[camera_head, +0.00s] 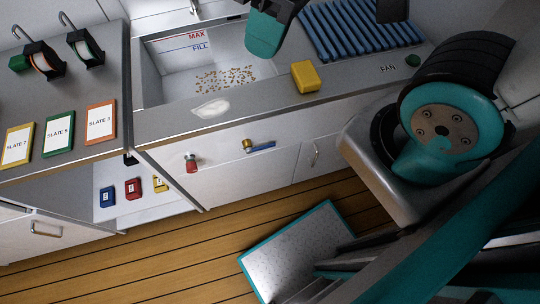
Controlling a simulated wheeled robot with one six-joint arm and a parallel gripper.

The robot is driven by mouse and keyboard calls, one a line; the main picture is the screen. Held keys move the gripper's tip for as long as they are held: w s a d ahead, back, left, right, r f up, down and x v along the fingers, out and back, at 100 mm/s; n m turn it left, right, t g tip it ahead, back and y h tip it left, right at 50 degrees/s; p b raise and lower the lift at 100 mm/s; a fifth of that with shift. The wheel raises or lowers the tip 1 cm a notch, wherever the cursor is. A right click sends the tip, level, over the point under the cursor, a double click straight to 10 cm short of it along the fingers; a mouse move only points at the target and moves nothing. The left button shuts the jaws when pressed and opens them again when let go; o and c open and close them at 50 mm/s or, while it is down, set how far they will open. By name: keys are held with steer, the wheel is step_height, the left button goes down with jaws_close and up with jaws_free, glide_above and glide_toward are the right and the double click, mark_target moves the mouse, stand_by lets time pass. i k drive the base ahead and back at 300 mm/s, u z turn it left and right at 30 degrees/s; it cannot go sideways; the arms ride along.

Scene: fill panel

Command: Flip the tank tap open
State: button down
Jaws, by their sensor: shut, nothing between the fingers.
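A small brass tap with a blue lever (262,146) sits on the white cabinet front below the basin. Its lever points to the right, nearly level. I take it for the tank tap, though no label on it can be read. The tank basin (172,67) above it has a red MAX mark and a blue FILL mark on its back wall, with brown specks on its floor. A teal and dark part of my arm hangs over the basin's back right corner, apart from the tap. No gripper fingers can be made out.
A red-knobbed fitting (192,163) is left of the tap. A yellow block (305,77) and a white patch (211,109) lie on the counter's front ledge. A blue ribbed rack (360,28) is behind. A cabinet handle (315,154) sticks out at right. Space before the tap is clear.

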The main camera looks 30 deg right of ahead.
mark_target(248, 150)
steer(key=u, duration=0.35)
steer(key=k, duration=1.15)
steer(key=u, duration=0.2)
